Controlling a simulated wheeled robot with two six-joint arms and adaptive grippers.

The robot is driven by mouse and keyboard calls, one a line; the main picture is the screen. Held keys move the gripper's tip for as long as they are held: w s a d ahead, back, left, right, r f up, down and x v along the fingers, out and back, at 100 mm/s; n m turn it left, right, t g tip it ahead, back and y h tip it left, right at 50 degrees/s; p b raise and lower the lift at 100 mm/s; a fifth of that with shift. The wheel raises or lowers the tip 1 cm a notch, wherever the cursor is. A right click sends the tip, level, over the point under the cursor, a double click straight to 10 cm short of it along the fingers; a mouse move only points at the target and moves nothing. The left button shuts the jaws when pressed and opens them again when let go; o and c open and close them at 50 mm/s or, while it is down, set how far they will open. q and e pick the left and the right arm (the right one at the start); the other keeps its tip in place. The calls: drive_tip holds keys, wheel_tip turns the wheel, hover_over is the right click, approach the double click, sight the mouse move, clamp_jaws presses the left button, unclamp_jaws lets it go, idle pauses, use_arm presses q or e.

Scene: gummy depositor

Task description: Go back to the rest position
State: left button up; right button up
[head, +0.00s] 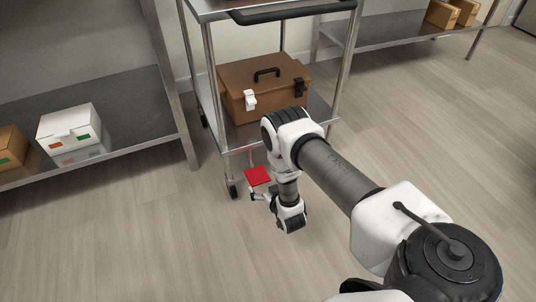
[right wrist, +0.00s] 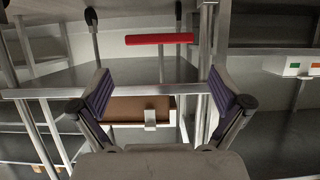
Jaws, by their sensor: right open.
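My right arm comes in from the lower right in the head view. Its wrist bends down in front of a metal cart (head: 222,95). My right gripper (head: 262,193) is low beside the cart, partly hidden by its own wrist. In the right wrist view the right gripper (right wrist: 160,85) shows two purple-padded fingers wide apart, with nothing held between them. A flat red piece (head: 258,176) is close to the gripper in the head view. It shows as a thin red bar (right wrist: 158,39) beyond the fingers in the wrist view. My left gripper is not in view.
A brown case (head: 265,88) with a black handle stands on the cart's lower shelf; it appears upside down in the wrist view (right wrist: 130,109). A shelf (head: 130,125) at left holds a white box (head: 70,122). Cartons (head: 442,14) sit at top right. Floor (head: 120,240) is clear.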

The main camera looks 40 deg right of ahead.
drive_tip(key=shift+v, duration=1.55)
drive_tip(key=shift+w+r, duration=0.1)
